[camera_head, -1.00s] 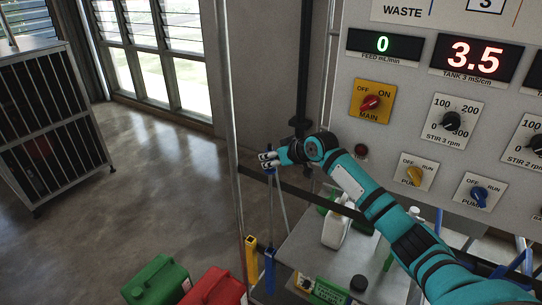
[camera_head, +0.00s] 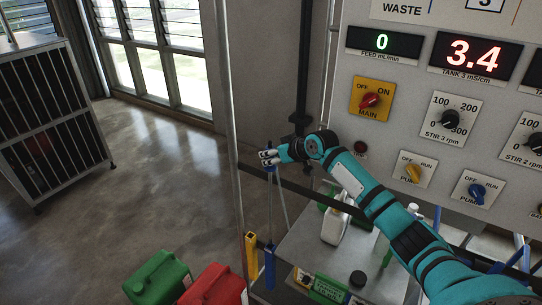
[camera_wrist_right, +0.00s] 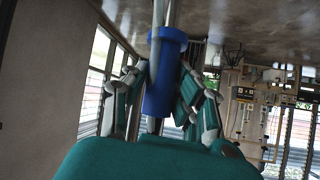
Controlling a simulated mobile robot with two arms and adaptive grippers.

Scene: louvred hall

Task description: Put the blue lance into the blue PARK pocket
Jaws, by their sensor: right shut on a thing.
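My right gripper (camera_head: 268,158) is shut on the blue lance (camera_head: 270,178) near its top. In the right wrist view the lance's blue grip (camera_wrist_right: 164,75) sits between the fingers, with its grey shaft running away from it. In the head view the shaft hangs close to upright. Its lower end meets the top of the blue pocket (camera_head: 270,268) in the picture; I cannot tell whether the tip is inside it. A yellow pocket (camera_head: 251,256) stands just left of the blue one. My left gripper is not in view.
A control panel (camera_head: 450,120) with knobs and displays rises at the right. A grey bench (camera_head: 310,245) below it carries a white bottle (camera_head: 333,228) and a black cap (camera_head: 358,281). Green (camera_head: 158,279) and red (camera_head: 215,288) canisters stand at the lower left. A metal post (camera_head: 228,130) is left of my gripper.

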